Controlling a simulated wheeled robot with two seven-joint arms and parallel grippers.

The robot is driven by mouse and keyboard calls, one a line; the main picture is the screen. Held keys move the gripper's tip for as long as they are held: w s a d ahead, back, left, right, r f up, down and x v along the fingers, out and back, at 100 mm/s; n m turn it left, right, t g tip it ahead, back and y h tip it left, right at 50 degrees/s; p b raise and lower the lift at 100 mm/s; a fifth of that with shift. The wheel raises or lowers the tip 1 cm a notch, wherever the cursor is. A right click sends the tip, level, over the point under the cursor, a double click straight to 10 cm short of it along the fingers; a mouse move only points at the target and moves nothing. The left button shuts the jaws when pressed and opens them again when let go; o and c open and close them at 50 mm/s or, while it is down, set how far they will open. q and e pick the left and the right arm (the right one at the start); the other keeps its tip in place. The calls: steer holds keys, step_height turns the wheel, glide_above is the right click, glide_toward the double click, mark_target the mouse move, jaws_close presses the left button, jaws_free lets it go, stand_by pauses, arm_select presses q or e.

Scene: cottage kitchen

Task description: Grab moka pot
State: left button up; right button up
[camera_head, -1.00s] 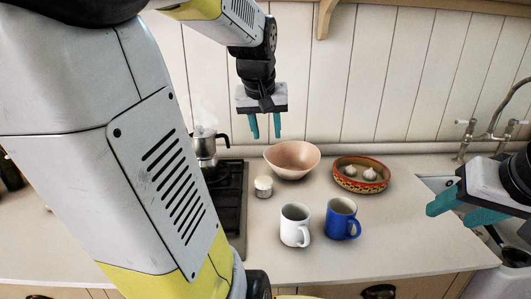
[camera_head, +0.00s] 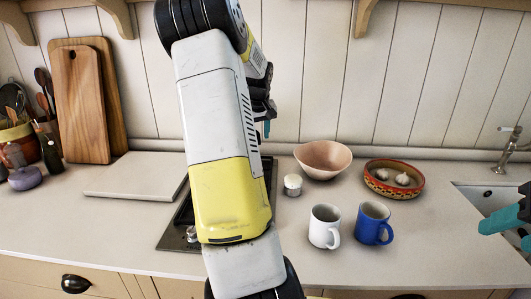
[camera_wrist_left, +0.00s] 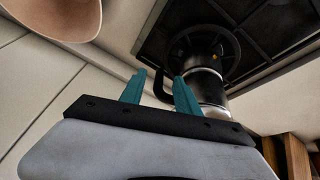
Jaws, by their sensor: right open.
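I cannot tell how far the handle is from the fingertips. In the head view only a bit of my left gripper (camera_head: 267,128) shows. My right gripper (camera_head: 505,220) is open at the right edge, partly cut off, away from the pot.
A pink bowl (camera_head: 323,160), small white jar (camera_head: 292,186), white mug (camera_head: 324,227), blue mug (camera_head: 373,224) and patterned dish (camera_head: 394,187) with garlic stand right of the stove (camera_head: 177,238). Cutting boards (camera_head: 82,103) lean at the back left. A sink (camera_head: 480,202) is at right.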

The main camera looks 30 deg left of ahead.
arm_select(q)
steer(key=x, duration=0.6)
jaws_close()
steer(key=shift+w+r, duration=0.1)
steer(key=shift+r, duration=0.05)
stand_by(1.2)
